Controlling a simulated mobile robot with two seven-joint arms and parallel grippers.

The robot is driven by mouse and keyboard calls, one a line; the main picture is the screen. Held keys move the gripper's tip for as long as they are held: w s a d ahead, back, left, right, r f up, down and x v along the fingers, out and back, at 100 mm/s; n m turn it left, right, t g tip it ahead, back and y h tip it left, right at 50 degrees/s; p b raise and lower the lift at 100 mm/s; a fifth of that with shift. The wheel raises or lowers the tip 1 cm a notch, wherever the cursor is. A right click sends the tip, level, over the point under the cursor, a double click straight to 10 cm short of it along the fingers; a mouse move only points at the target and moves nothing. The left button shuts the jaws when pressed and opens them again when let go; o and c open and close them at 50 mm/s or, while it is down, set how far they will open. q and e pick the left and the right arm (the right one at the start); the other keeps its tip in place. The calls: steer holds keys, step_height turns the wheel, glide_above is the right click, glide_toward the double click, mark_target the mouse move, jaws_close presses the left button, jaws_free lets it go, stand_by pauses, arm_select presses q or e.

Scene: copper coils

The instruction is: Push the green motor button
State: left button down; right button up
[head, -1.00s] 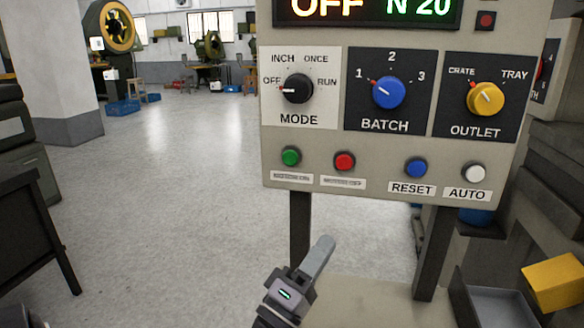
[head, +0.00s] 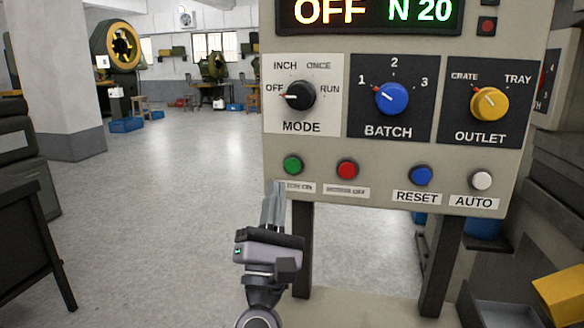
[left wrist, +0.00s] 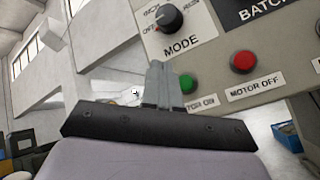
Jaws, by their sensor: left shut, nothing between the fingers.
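The green motor button (head: 292,165) is at the lower left of the control panel (head: 380,150), above a small label. In the left wrist view the green button (left wrist: 188,84) is partly covered by my fingers, and its label ends in "OR ON". My left gripper (head: 273,188) is shut and empty. Its fingertips point up, just below and left of the green button in the head view; I cannot tell the exact gap to the panel. The red button (head: 347,169) sits right of the green one, labelled "MOTOR OFF" in the wrist view. My right gripper is not in view.
The panel also carries the mode knob (head: 299,96), a blue batch knob (head: 391,98), a yellow outlet knob (head: 489,104), a blue reset button (head: 420,174) and a white auto button (head: 481,180). The display (head: 370,14) reads OFF and N 20. Open floor lies left of the panel.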

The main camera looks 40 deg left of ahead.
mark_target(293, 166)
arm_select(q)
steer(key=shift+w+a+b, duration=0.3)
steer(key=shift+w+a, duration=0.4)
steer(key=shift+w, duration=0.55)
steer(key=shift+w+a+b, duration=0.3)
steer(key=shift+w+a, duration=0.4)
steer(key=shift+w, duration=0.6)
steer(key=shift+w+a+b, duration=0.3)
steer(key=shift+w+a, duration=0.4)
steer(key=shift+w, duration=0.55)
steer(key=shift+w+a, duration=0.2)
steer(key=shift+w, duration=0.2)
steer(key=shift+w+a+b, duration=0.2)
steer(key=shift+w+b, duration=0.2)
steer(key=shift+s, duration=0.1)
steer(key=shift+s+d+p, duration=0.35)
steer(key=shift+s+d, duration=0.05)
steer(key=shift+s, duration=0.3)
steer(key=shift+s, duration=0.1)
